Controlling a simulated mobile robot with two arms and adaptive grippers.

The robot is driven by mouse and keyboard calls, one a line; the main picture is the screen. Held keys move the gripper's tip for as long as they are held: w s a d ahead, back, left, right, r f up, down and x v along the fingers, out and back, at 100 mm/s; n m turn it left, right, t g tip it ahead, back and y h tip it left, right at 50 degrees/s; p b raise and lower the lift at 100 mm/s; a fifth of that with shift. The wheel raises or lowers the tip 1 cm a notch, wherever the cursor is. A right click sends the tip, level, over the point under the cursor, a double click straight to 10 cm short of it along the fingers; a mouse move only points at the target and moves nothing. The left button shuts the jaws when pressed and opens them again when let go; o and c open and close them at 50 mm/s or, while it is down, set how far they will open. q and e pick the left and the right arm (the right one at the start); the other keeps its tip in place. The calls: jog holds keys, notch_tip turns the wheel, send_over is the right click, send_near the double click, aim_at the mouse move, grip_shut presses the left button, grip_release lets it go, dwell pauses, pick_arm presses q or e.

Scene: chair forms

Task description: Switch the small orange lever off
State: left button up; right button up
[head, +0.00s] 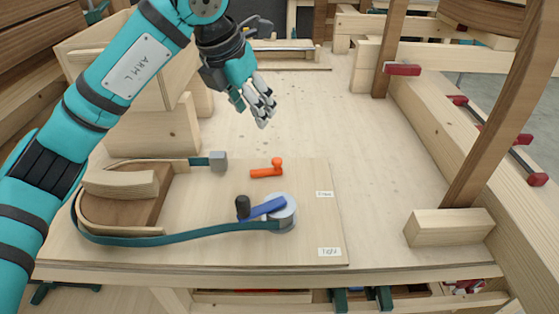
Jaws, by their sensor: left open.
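The small orange lever (267,170) lies on a thin wooden board (310,220) on the workbench, its rounded knob end toward the right. My left gripper (262,112) hangs above and behind the lever, apart from it, with its fingers pointing down and spread open, holding nothing. A larger blue lever (267,207) on a round grey base stands nearer the front of the board. My right gripper is not in view.
A teal strap (170,238) curves round a bent wooden form (120,200) at the board's left. A grey block (218,160) ends the strap near the orange lever. A wooden block (449,228) and post stand at right. The bench middle is clear.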

pick_arm(q)
jog(key=f, duration=0.1)
jog(key=p, duration=0.2)
send_near(277, 160)
jog(key=x, duration=0.7)
jog(key=shift+f, duration=0.15)
jog(key=shift+w+d+f, duration=0.2)
jog(key=shift+w+f, duration=0.1)
jog(key=shift+f, duration=0.35)
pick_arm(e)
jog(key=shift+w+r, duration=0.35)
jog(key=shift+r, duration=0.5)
pick_arm(q)
jog(key=shift+c, duration=0.4)
